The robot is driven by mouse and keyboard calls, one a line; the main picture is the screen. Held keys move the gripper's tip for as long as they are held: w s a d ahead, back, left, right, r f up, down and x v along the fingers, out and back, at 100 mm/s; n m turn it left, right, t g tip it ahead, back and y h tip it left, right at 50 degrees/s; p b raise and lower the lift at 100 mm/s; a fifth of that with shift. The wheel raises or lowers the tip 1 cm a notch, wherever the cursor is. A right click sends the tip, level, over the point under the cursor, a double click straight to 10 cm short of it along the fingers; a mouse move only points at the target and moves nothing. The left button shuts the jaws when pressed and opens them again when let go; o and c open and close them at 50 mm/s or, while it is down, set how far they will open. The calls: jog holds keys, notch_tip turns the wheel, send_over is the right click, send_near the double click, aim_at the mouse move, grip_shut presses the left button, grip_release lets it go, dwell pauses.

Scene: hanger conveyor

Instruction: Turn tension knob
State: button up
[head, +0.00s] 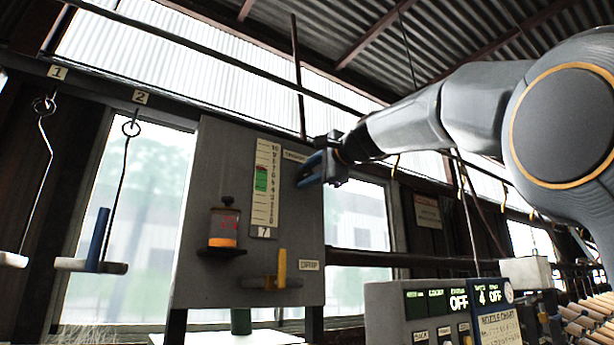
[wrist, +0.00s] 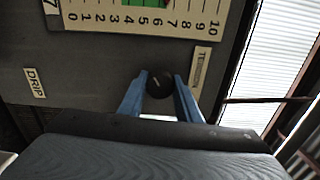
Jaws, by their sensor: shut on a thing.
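The tension knob (wrist: 159,84) is round and black with a light mark on its face, beside a label that appears to read TENSION (wrist: 200,67). My gripper (wrist: 160,80) has its two blue fingers on either side of the knob, shut on it. In the head view my gripper (head: 308,170) reaches the upper right of the grey panel (head: 205,170) and hides the knob. The tension scale (head: 265,205) runs from 0 to 10 and has a green band near its middle. The scale also shows in the wrist view (wrist: 180,21), partly cut off.
An oiler with orange liquid (head: 223,228) sits on the panel's left. A yellow lever (head: 282,268) stands below, near the DRIP label (head: 308,265). A control box with OFF displays (head: 440,310) stands at lower right. Hooks with bars (head: 92,265) hang at left.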

jog(key=o, duration=1.1)
jog(key=shift+c, duration=0.2)
jog(key=b+v, duration=0.3)
jog(key=v, duration=0.4)
jog(key=shift+s+d, duration=0.25)
jog(key=shift+s, duration=0.1)
